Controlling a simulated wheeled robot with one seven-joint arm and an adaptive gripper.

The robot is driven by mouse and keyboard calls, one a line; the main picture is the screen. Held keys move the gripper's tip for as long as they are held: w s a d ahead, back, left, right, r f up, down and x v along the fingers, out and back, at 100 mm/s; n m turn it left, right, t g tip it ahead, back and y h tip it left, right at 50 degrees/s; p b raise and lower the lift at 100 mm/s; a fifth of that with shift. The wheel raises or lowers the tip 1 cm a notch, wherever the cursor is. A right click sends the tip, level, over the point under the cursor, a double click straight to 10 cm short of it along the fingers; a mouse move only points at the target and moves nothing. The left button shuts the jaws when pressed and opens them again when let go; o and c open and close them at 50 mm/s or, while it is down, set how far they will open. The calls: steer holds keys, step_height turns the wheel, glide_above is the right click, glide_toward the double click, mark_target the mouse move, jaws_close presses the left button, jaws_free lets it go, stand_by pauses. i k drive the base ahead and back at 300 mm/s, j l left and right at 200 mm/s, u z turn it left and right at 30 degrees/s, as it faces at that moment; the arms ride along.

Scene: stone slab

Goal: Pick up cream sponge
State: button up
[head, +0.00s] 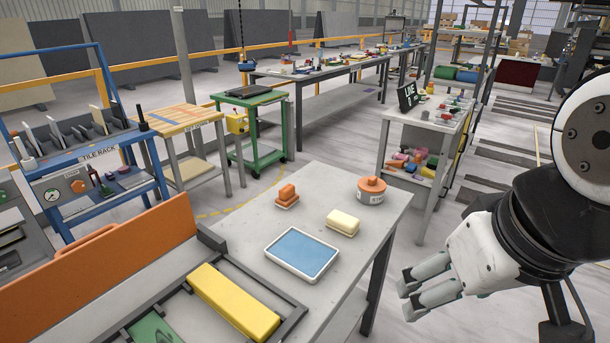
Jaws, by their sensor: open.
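The cream sponge (343,222) is a pale yellow block lying on the light grey table (240,243), near its right edge. It sits just behind a shallow blue tray with a white rim (301,255). My gripper (407,299) is at the lower right in the head view, off the table's right side and apart from the sponge. Its fingers point left and are open and empty. Nothing hides the sponge.
An orange and grey round container (371,191) stands behind the sponge, and a small orange block stack (287,196) sits to its left. A long yellow block (234,303) lies in a grey frame at the front. Bare tabletop surrounds the sponge's right side.

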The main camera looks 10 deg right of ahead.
mark_target(342, 223)
steer(key=i+l, duration=0.8)
steer(key=l, duration=0.25)
steer(key=i+l+z, duration=0.1)
steer(key=i+l, duration=0.25)
steer(key=l, duration=0.15)
